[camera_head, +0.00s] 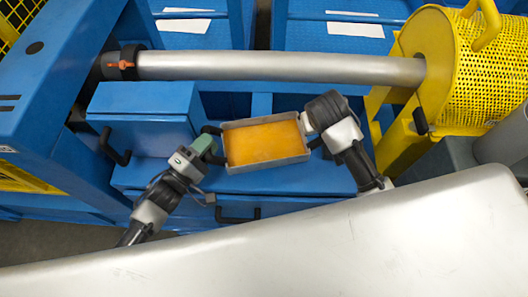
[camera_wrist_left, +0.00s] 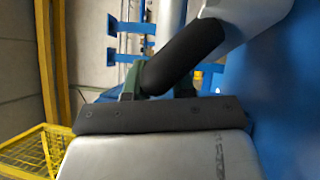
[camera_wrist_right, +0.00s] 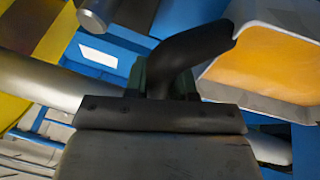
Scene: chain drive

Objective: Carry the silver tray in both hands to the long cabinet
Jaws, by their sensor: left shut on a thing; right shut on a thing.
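The silver tray (camera_head: 268,167) has grey walls and an orange inside, and it sits in the middle of the head view. It also shows at the right of the right wrist view (camera_wrist_right: 270,106). My left gripper (camera_head: 210,146) is shut on the tray's left end. My right gripper (camera_head: 307,124) is shut at its right end. The tray looks roughly level. A long blue cabinet (camera_head: 150,177) with dark handles lies below and behind the tray. I cannot tell the gap between them.
A yellow perforated guard (camera_head: 490,75) stands at the right. A blue box with a handle (camera_head: 142,112) is at the left.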

